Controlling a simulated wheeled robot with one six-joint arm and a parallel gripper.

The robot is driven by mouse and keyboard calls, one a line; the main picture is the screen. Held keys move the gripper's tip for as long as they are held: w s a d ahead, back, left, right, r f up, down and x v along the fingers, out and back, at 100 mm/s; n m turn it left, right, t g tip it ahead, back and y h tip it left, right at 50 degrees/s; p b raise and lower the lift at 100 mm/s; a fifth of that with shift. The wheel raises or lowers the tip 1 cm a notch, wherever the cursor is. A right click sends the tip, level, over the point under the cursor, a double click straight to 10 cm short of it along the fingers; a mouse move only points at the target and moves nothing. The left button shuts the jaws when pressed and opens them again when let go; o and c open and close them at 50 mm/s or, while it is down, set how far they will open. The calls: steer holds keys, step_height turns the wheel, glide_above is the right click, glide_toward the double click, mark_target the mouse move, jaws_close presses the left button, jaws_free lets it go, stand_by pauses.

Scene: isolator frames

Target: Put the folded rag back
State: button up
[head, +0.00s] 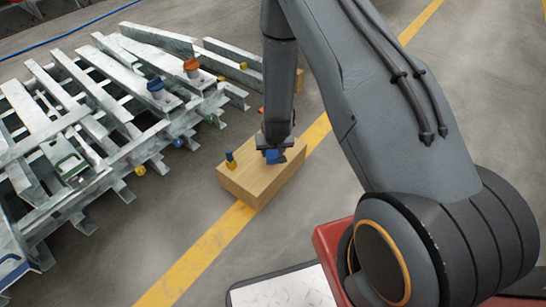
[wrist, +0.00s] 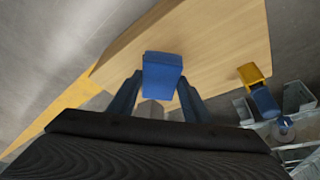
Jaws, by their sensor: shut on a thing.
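My gripper (head: 271,150) points down over a wooden box and is shut on a small blue block-like thing, which I take to be the folded rag (head: 272,156). In the wrist view the folded rag (wrist: 162,75) sits between the two dark fingers. The wooden box (head: 245,183) stands on the floor; its pale top also shows in the wrist view (wrist: 215,45). I cannot tell whether the rag touches the box top.
A yellow and blue bottle-like thing (head: 231,161) stands on the box's left end. Grey metal frames (head: 90,95) fill the left, carrying a blue cup-like thing (head: 155,88) and an orange one (head: 191,68). A yellow floor line (head: 195,258) runs under the box. Floor nearer me is clear.

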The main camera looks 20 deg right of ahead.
steer(key=shift+f+b, duration=0.3)
steer(key=shift+f, duration=0.85)
steer(key=shift+f, duration=0.15)
steer(key=o, duration=1)
